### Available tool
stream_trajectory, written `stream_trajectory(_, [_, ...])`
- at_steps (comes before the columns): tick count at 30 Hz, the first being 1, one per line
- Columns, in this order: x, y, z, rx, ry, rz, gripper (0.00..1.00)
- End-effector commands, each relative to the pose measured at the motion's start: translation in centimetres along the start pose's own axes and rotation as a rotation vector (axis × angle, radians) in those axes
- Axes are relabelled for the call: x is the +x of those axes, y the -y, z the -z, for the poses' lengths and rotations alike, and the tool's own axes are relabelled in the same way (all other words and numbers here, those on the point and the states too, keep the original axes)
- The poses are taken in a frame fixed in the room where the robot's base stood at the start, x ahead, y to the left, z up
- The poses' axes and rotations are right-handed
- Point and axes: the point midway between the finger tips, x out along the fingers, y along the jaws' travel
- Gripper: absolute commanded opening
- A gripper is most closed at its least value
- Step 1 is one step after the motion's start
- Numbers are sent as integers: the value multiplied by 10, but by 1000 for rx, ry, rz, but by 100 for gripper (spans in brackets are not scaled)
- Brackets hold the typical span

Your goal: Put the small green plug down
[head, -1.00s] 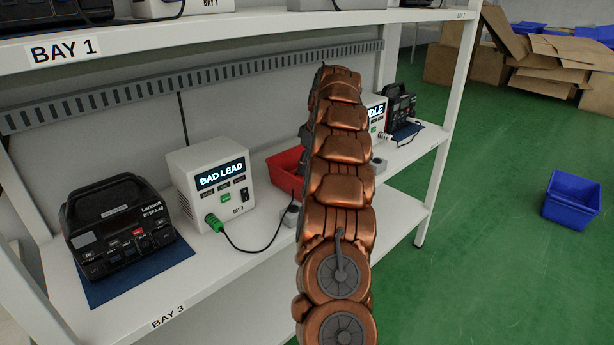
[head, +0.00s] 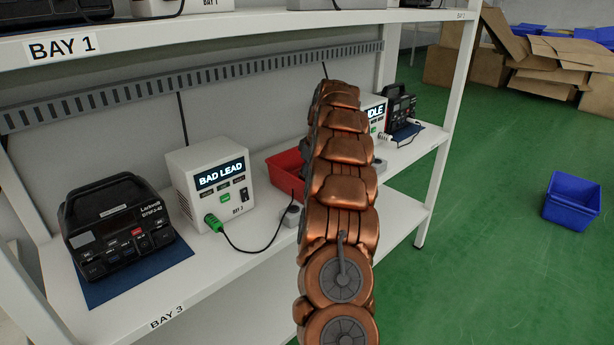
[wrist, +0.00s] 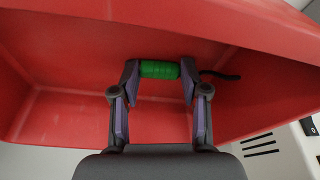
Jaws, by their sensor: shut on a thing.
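The small green plug (wrist: 160,69) is between the two fingertips of my gripper (wrist: 159,76) in the wrist view. My gripper is shut on it, and a short dark lead runs off to the right. The red bin (wrist: 65,115) surrounds the plug in this view, with the plug in front of its inner walls. I cannot tell whether the plug touches the bin. In the head view the red bin (head: 284,172) stands on the shelf, partly behind my arm, which hides the gripper and held plug.
A white "BAD LEAD" box (head: 212,182) with another green plug (head: 213,223) and cable stands left of the bin. A black power station (head: 118,228) sits on a blue mat at left. The upper shelf (head: 230,27) crosses above. A blue crate (head: 572,203) is on the floor.

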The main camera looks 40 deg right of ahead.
Motion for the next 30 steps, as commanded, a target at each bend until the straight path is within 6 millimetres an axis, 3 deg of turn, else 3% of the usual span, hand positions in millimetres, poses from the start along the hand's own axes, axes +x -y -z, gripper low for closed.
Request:
stream_trajectory(2, [2,0,-1,0,0,1,23])
stream_trajectory(3, [2,0,0,0,0,0,48])
stream_trajectory(9, [2,0,0,0,0,0,69])
stream_trajectory(20, [0,0,0,0,-1,-1,70])
stream_trajectory(26, [-21,-1,3,0,-2,-3,70])
stream_trajectory(30, [-48,-1,3,0,-4,-6,70])
